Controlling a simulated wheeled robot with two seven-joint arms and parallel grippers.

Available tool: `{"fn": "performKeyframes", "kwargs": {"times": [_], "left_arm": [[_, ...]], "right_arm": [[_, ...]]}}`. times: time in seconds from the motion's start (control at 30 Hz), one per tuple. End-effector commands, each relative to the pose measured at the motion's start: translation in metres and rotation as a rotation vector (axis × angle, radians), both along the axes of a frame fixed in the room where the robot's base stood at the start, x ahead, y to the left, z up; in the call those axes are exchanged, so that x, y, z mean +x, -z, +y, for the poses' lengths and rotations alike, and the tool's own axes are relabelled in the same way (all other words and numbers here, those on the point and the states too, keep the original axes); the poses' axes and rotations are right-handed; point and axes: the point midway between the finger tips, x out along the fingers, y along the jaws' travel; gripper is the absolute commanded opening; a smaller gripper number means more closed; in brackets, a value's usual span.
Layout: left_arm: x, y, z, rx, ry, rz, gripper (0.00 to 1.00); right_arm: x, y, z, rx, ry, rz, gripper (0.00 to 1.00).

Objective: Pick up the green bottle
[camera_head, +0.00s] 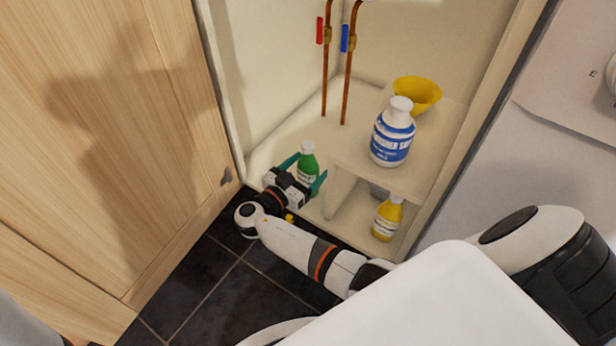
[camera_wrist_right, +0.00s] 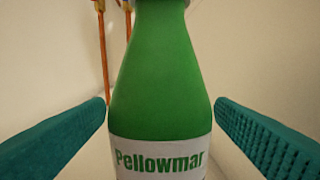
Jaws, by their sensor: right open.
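The green bottle (camera_head: 308,163) stands upright on the cabinet floor, left of the raised shelf. It has a white cap and a white label. In the right wrist view the green bottle (camera_wrist_right: 162,85) fills the middle, with "Pellowmar" on its label. My right gripper (camera_head: 304,172) reaches in low from the front. Its teal fingers are open, one on each side of the bottle. In the wrist view a gap shows between the right finger and the bottle, and the left finger lies close to the bottle's edge. My left gripper is not in view.
A white-and-blue bottle (camera_head: 392,137) and a yellow bowl (camera_head: 418,94) stand on the raised shelf (camera_head: 350,150). A yellow bottle (camera_head: 387,218) stands below it. Copper pipes (camera_head: 325,75) run up the back wall. A wooden door (camera_head: 110,130) stands at the left.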

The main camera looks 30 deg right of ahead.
Motion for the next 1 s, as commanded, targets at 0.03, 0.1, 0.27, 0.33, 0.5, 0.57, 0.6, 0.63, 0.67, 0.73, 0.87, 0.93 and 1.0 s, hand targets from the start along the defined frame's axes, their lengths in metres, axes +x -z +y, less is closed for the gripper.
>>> {"fn": "performKeyframes", "kwargs": {"times": [0.03, 0.1, 0.27, 0.33, 0.5, 0.57, 0.6, 0.63, 0.67, 0.73, 0.87, 0.93, 1.0], "left_arm": [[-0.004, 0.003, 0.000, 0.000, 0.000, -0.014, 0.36], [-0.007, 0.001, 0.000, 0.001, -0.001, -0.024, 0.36], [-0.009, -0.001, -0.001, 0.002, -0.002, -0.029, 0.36], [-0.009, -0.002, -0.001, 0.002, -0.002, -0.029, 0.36], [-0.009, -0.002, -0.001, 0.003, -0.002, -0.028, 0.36], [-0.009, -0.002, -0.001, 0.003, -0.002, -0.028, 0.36], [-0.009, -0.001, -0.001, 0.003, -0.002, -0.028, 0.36], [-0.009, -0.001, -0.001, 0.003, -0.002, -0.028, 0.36], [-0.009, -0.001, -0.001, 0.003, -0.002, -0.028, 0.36], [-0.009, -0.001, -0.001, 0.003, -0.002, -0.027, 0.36], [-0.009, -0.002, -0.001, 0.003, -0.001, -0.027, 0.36], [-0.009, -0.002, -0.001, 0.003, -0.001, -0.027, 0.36], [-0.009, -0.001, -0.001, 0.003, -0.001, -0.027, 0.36]], "right_arm": [[0.002, 0.003, -0.009, -0.004, 0.001, -0.002, 0.78], [0.005, 0.002, -0.016, -0.001, 0.001, -0.001, 0.78], [0.007, 0.000, -0.024, 0.000, 0.000, 0.000, 0.78], [0.007, 0.000, -0.024, 0.001, 0.000, 0.000, 0.78], [0.007, 0.000, -0.024, 0.001, 0.000, 0.000, 0.68], [0.007, 0.000, -0.024, 0.001, 0.000, 0.000, 0.59], [0.007, 0.000, -0.024, 0.001, 0.000, 0.000, 0.52], [0.007, 0.000, -0.024, 0.001, 0.000, 0.000, 0.47], [0.007, 0.000, -0.024, 0.001, 0.000, 0.000, 0.42], [0.007, 0.000, -0.024, 0.001, 0.000, 0.000, 0.31], [0.007, -0.001, -0.024, 0.000, 0.000, -0.002, 0.12], [0.007, -0.001, -0.024, 0.000, 0.000, -0.002, 0.12], [0.007, -0.001, -0.024, 0.000, 0.000, -0.002, 0.12]]}}
